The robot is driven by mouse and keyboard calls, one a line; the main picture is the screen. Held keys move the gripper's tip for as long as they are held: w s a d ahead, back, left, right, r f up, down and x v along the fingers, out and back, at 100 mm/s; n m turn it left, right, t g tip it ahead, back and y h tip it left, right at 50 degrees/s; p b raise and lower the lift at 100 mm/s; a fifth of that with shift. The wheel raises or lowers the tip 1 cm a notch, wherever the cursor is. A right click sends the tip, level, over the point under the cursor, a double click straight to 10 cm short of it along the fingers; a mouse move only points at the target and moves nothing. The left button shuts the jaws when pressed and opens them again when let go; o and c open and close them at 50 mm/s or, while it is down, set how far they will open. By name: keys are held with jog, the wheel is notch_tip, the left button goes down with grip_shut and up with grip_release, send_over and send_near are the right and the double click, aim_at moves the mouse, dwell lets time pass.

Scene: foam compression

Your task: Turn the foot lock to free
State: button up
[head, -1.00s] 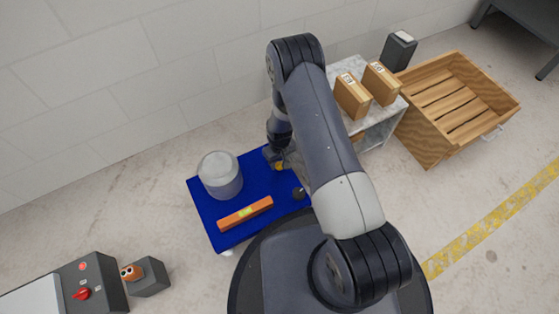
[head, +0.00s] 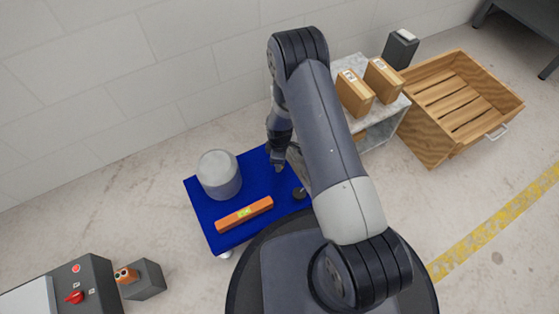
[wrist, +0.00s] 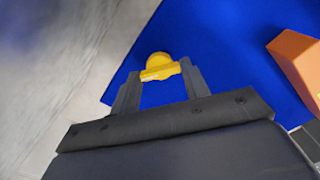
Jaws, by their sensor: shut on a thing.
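A yellow knob with a flat bar across it (wrist: 158,60) stands on the blue cart top near its edge in the wrist view; I take it to be the foot lock. My gripper (wrist: 160,77) is shut on the bar, with one finger at each end. In the head view my gripper (head: 279,166) points down at the back right of the blue cart (head: 240,238), and the knob is hidden there. Which setting the lock points to cannot be read.
An orange level (head: 245,214), a grey-white cylinder (head: 219,174) and a small dark round thing (head: 299,193) are on the cart. A shelf with two boxes (head: 355,92) and a wooden crate (head: 458,100) stand to the right. A control box (head: 88,285) is at lower left.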

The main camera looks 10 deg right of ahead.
jog(key=n, duration=0.3)
jog(key=shift+w+n+b, duration=0.1)
jog(key=shift+n+b, duration=0.2)
jog(key=shift+b, duration=0.05)
jog(key=shift+n, duration=1.7)
jog(key=o, duration=1)
notch_tip(320, 180, up, 11)
jog(key=p, duration=0.4)
jog(key=shift+f, duration=0.1)
notch_tip(320, 180, down, 11)
jog(key=b, duration=0.4)
jog(key=shift+b, duration=0.35)
